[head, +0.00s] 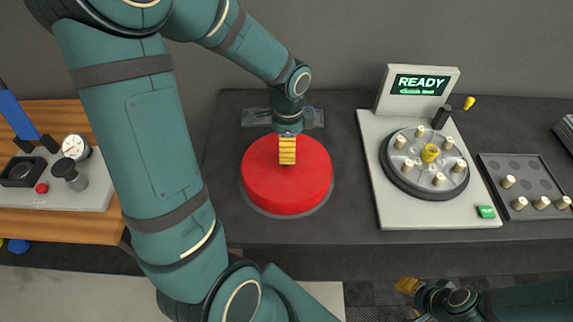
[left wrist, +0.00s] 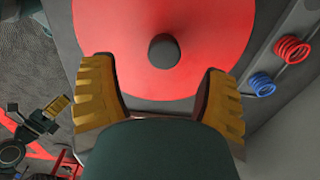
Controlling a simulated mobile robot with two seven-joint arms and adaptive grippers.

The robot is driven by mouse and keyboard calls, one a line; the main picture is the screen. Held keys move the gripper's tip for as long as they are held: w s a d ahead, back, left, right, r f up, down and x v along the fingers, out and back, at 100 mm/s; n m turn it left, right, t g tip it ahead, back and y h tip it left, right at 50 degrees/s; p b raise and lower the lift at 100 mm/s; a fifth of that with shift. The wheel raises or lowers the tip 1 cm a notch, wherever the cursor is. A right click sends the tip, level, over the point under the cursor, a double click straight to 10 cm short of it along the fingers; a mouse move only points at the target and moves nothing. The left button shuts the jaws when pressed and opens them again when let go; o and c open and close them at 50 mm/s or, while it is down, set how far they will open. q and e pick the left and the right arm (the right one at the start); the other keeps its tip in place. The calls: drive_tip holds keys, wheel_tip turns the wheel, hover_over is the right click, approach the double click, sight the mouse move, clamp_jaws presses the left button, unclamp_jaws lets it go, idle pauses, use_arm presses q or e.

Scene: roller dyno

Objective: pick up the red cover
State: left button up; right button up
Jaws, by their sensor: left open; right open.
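The red cover (head: 287,195) is a round, flat-topped disc lying on the dark bench in the head view. In the left wrist view the red cover (left wrist: 215,35) fills the upper middle, with a dark round knob (left wrist: 164,50) at its centre. My left gripper (head: 287,152) is over the cover and hides the knob in the head view. In the left wrist view its yellow fingers (left wrist: 158,72) are apart, one to each side below the knob, with nothing between them. My right gripper (head: 406,286) is low in front of the bench, away from the cover; its finger gap is unclear.
Right of the cover stands a white fixture (head: 375,150) with a round plate of pegs and a READY screen (head: 419,84). A dark tray (head: 535,165) with pegs is further right. A gauge panel (head: 60,195) is at left. Red (left wrist: 292,48) and blue (left wrist: 261,84) springs lie near the cover.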

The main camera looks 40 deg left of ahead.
use_arm(q)
drive_tip(key=f, duration=0.3)
drive_tip(key=f+b, duration=0.1)
drive_tip(key=shift+w+a+f, duration=0.1)
drive_tip(key=shift+a+f, duration=0.15)
drive_tip(key=shift+f, duration=0.1)
clamp_jaws()
drive_tip(key=shift+r, duration=0.1)
wheel_tip(320, 180, up, 10)
drive_tip(key=shift+f+p, duration=0.25)
drive_tip(key=shift+p, duration=0.9)
wheel_tip(320, 180, up, 7)
drive_tip(key=p, duration=0.5)
